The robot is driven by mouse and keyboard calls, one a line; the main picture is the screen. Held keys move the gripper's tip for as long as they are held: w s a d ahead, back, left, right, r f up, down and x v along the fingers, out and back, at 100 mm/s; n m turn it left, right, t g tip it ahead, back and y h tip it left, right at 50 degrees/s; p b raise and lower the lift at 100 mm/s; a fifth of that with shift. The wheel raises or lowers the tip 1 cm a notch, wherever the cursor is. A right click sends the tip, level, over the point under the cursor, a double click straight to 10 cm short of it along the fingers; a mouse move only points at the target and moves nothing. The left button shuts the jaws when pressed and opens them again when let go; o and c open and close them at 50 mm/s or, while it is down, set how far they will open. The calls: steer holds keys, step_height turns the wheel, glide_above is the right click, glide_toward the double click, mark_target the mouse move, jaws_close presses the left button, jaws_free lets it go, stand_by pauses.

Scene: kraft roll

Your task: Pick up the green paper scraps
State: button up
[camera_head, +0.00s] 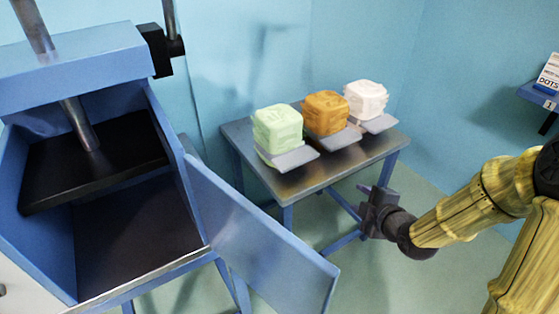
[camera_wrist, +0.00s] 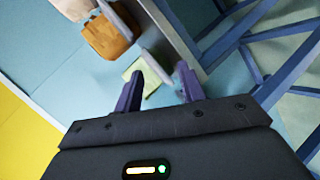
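The green paper scraps form a pale green cube-shaped bale (camera_head: 278,128) on a small grey tray (camera_head: 292,157) at the left of the row on the blue table. In the wrist view a part of the green bale (camera_wrist: 133,69) shows beyond the fingers, partly hidden by the left finger. My gripper (camera_head: 377,191) is in front of and below the table's right side, apart from the bale. Its two fingers stand apart with nothing held between them, as the wrist view (camera_wrist: 160,88) shows.
An orange bale (camera_head: 326,112) and a white bale (camera_head: 366,99) sit beside the green one on the table (camera_head: 240,140). A blue press (camera_head: 75,70) with an open door (camera_head: 262,240) stands at left. A shelf (camera_head: 538,97) is on the right wall.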

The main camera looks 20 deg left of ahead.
steer(key=a+f+n+t+y+b, duration=0.1)
steer(key=a+f+n+y+b, duration=0.4)
steer(key=b, duration=0.4)
steer(key=shift+a+n+t+y, duration=0.15)
steer(key=shift+n+t+y, duration=0.2)
steer(key=shift+n, duration=0.45)
steer(key=shift+w+a, duration=0.1)
steer(key=shift+w, duration=0.05)
